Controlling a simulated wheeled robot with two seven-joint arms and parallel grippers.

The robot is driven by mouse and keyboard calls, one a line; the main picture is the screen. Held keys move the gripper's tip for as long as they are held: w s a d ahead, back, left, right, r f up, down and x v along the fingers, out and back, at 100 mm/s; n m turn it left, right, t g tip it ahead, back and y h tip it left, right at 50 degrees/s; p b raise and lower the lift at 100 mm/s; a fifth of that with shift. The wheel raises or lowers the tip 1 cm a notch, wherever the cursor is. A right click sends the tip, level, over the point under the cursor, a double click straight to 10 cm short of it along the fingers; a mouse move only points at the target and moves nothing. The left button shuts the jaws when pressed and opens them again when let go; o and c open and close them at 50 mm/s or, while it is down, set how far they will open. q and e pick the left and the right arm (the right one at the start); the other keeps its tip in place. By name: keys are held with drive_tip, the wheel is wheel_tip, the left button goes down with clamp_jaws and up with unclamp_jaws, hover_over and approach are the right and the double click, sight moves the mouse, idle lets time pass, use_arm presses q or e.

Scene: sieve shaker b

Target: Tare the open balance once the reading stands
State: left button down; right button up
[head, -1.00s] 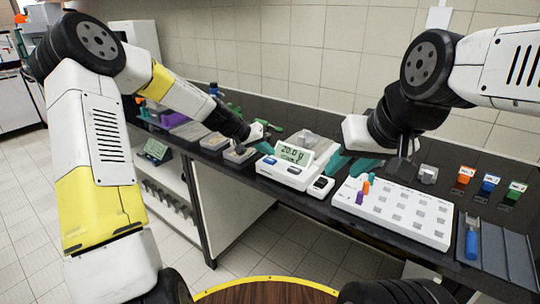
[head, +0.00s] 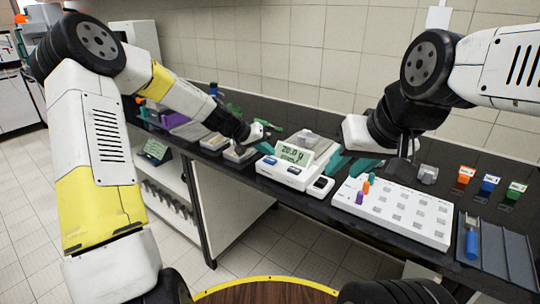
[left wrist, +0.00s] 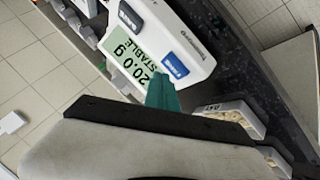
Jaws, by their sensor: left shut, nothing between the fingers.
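The open balance (head: 290,172) is white and stands on the dark bench, with a grey pan area behind its display. Its display (head: 297,154) reads 20.0 g; in the left wrist view the display (left wrist: 133,60) shows 20.0 g and STABLE upside down. A blue button (left wrist: 174,65) and a dark button (left wrist: 130,17) sit on its front panel. My left gripper (head: 264,147) is shut and empty beside the display; its teal fingertips (left wrist: 162,92) look close to the balance, contact unclear. My right gripper (head: 350,166) has teal fingers apart, right of the balance.
A white rack (head: 393,212) with small coloured pieces stands right of the balance. Orange, blue and green labelled blocks (head: 490,184) stand behind a grey tray (head: 497,255). Small bins (head: 238,153) lie left of the balance. A tiled wall backs the bench.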

sight(268, 161)
use_arm(q)
drive_tip(key=shift+f, duration=0.4)
drive_tip(key=shift+f, duration=0.5)
idle(0.5)
drive_tip(key=shift+r, duration=0.9)
drive_tip(key=shift+r, duration=2.55)
